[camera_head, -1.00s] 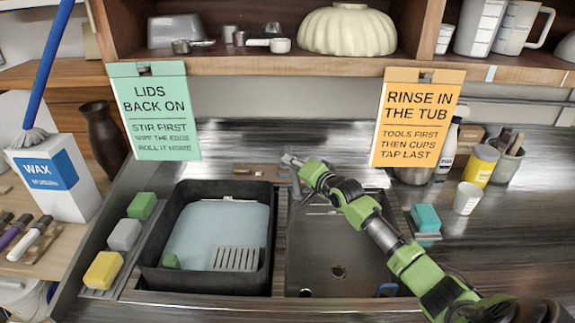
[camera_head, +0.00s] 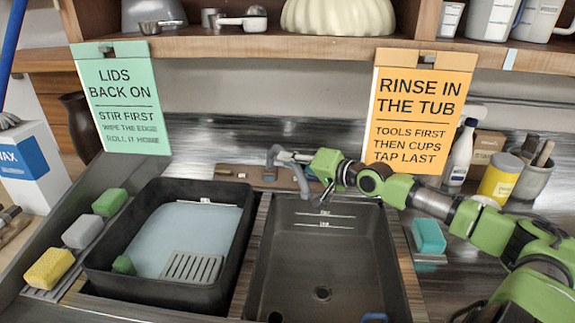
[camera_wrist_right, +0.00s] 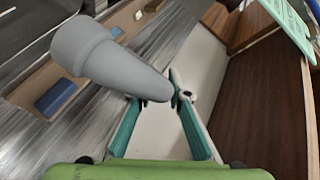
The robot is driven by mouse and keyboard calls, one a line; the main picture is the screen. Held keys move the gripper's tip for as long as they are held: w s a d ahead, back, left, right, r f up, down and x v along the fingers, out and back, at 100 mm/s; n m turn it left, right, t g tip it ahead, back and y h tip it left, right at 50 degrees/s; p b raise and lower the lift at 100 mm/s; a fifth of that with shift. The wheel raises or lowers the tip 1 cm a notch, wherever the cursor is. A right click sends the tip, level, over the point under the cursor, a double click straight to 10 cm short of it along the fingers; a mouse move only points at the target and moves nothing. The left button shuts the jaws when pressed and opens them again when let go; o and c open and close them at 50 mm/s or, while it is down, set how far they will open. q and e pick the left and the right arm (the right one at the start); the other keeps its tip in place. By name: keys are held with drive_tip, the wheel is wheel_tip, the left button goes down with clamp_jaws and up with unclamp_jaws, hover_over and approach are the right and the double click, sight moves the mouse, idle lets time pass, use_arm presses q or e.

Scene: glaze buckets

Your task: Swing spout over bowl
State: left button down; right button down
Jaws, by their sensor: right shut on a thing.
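The grey spout (camera_head: 299,176) rises from a tap at the back of the sink and bends down. Its tip is by the back edge of the right sink bowl (camera_head: 330,262), which is dark and empty with a drain. My right gripper (camera_head: 312,178), on its green arm, is at the spout from the right. In the right wrist view the grey spout (camera_wrist_right: 105,58) runs to the teal fingertips (camera_wrist_right: 160,98), which are close together on it. The exact contact is partly hidden. My left gripper is not in view.
A black tub (camera_head: 100,262) with pale blue contents and a slotted grey piece stands left of the bowl. Sponges (camera_head: 83,232) lie further left; a teal sponge (camera_head: 428,236) lies right. Two signs (camera_head: 420,120) hang from the shelf above.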

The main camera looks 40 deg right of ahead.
drive_tip(key=shift+d+r, duration=0.2)
drive_tip(key=shift+r, duration=0.05)
drive_tip(key=c, duration=1.9)
unclamp_jaws()
drive_tip(key=shift+w, duration=0.1)
drive_tip(key=shift+w+f, duration=0.1)
drive_tip(key=shift+f, duration=0.1)
drive_tip(key=v, duration=1.2)
